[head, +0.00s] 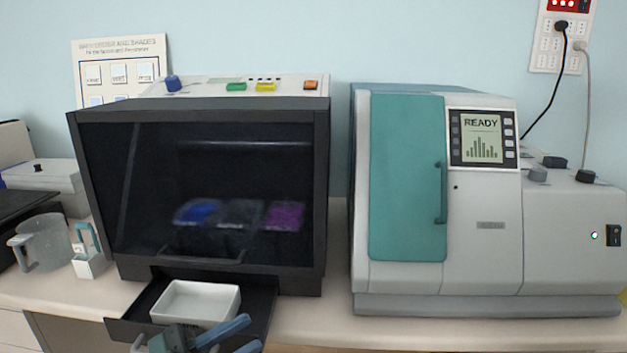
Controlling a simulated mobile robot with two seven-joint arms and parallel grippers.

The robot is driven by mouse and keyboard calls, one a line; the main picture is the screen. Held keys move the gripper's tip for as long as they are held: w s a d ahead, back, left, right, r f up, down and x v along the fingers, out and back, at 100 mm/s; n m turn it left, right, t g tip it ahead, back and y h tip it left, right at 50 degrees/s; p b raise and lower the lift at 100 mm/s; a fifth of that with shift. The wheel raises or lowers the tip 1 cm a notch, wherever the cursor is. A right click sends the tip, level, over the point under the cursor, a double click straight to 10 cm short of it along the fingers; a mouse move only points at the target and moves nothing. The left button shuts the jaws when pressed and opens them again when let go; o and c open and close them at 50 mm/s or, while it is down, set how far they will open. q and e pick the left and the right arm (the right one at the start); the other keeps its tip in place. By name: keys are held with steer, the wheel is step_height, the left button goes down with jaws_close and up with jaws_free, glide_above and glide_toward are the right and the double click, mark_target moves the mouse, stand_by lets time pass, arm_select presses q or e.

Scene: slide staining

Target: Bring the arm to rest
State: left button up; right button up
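My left gripper (246,333) shows at the bottom edge of the head view, in front of the pulled-out drawer. Its two blue-grey fingers point right with a gap between them, and I see nothing held there. Part of the gripper is cut off by the lower frame edge. My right gripper is not in view.
A dark-fronted staining machine (215,135) has its drawer (262,296) out, with a white tray (196,301) on it. A grey-teal machine (407,180) showing READY stands right. A grey jug (42,243) and a small white teal-handled holder (90,266) stand left.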

arm_select(q)
step_height(320, 180, down, 10)
steer(key=w+a+r+n+t+y, duration=0.1)
steer(key=w+a+n+t+y, duration=0.15)
steer(key=n+t+y, duration=0.75)
steer(key=s+f+n+g+y+p, duration=0.1)
steer(key=s+f+n+g+y, duration=0.1)
steer(key=s+f, duration=0.4)
steer(key=s+a+f+n+g+y+p, duration=0.1)
steer(key=s+f+g+y, duration=0.4)
steer(key=f, duration=0.7)
steer(key=shift+s+a+n+g+p, duration=0.3)
steer(key=shift+s+n+g+p, duration=0.25)
steer(key=shift+n, duration=0.25)
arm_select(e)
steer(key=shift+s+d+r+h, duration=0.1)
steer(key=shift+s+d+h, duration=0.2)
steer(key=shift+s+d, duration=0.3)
arm_select(q)
steer(key=shift+c, duration=0.4)
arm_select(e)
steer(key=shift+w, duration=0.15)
